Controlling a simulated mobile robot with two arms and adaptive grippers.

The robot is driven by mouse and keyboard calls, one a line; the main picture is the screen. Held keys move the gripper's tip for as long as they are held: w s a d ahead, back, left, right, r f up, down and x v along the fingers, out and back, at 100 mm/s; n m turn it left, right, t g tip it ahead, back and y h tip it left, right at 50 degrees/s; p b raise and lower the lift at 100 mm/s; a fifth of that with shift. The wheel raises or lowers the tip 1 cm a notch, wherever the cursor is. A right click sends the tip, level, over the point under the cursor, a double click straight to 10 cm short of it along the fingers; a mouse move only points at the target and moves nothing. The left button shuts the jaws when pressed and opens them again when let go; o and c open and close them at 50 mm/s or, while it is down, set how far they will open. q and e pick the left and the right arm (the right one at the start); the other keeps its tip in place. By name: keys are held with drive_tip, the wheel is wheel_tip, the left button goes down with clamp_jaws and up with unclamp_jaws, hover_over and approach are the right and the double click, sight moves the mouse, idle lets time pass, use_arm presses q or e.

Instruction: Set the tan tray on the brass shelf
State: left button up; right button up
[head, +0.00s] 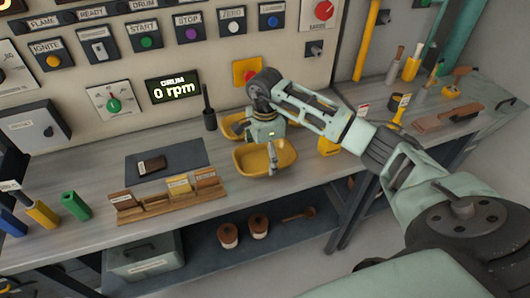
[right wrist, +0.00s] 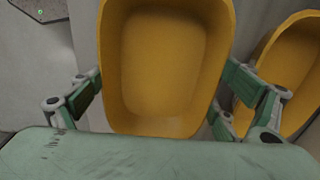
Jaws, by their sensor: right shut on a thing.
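My right gripper (head: 271,168) is over the bench and shut on a yellow-orange open tub (head: 286,158). In the right wrist view its green fingers (right wrist: 165,100) are at the left and right sides of this tub (right wrist: 165,65), which looks empty. A second yellow tub (head: 232,122) is behind the gripper, partly hidden; it also shows at the right of the wrist view (right wrist: 285,60). I cannot tell whether the held tub touches the bench. No tray clearly tan and no clear brass shelf can be picked out. My left gripper is not in view.
The grey bench (head: 95,235) carries a wooden card rack (head: 150,207), a dark mat (head: 190,152), and a black upright holder (head: 210,120). Brushes and bottles stand at the right. A lower shelf (head: 205,260) holds brown jars (head: 228,236). A control panel rises behind.

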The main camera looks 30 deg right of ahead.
drive_tip(key=shift+f, duration=0.3)
drive_tip(key=o, duration=0.9)
